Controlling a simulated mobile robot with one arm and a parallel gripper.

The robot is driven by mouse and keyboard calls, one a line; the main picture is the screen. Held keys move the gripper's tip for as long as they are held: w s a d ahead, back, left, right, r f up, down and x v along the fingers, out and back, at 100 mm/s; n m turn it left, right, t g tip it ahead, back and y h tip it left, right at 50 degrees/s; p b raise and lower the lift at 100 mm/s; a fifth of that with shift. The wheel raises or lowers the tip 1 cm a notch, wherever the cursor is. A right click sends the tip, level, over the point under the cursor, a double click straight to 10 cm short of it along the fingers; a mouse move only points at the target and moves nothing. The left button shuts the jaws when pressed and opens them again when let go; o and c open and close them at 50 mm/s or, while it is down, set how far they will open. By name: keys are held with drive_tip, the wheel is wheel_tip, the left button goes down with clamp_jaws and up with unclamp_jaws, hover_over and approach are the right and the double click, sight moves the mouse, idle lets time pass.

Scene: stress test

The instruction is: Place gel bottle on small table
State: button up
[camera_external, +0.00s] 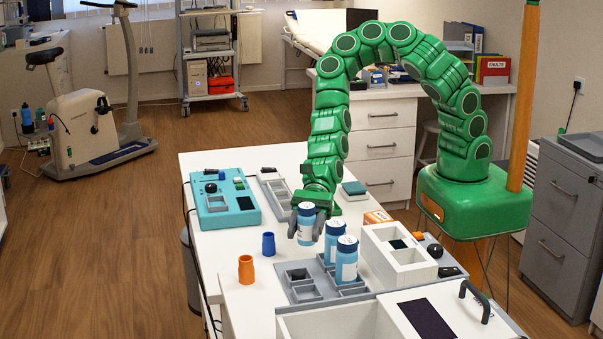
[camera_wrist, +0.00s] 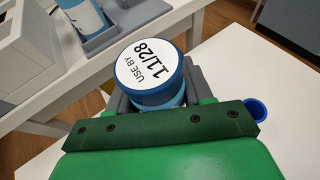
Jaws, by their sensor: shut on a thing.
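My gripper (camera_external: 307,226) is shut on a blue bottle (camera_external: 305,231) with a white label and holds it upright. Two similar blue bottles (camera_external: 346,262) (camera_external: 334,238) stand in a grey tray to the right of my gripper. A white tabletop (camera_external: 237,297) carries the cups at front left; it also shows in the wrist view (camera_wrist: 285,90). I cannot tell whether the held bottle touches a surface.
A blue cup (camera_external: 268,244) and an orange cup (camera_external: 246,270) stand left of the held bottle. A white compartment box (camera_external: 398,272) is to the right. A teal device (camera_external: 226,203) lies farther back. The wrist view shows a floor gap between two white surfaces.

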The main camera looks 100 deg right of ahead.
sight(306, 206)
drive_tip(key=shift+r, duration=2.45)
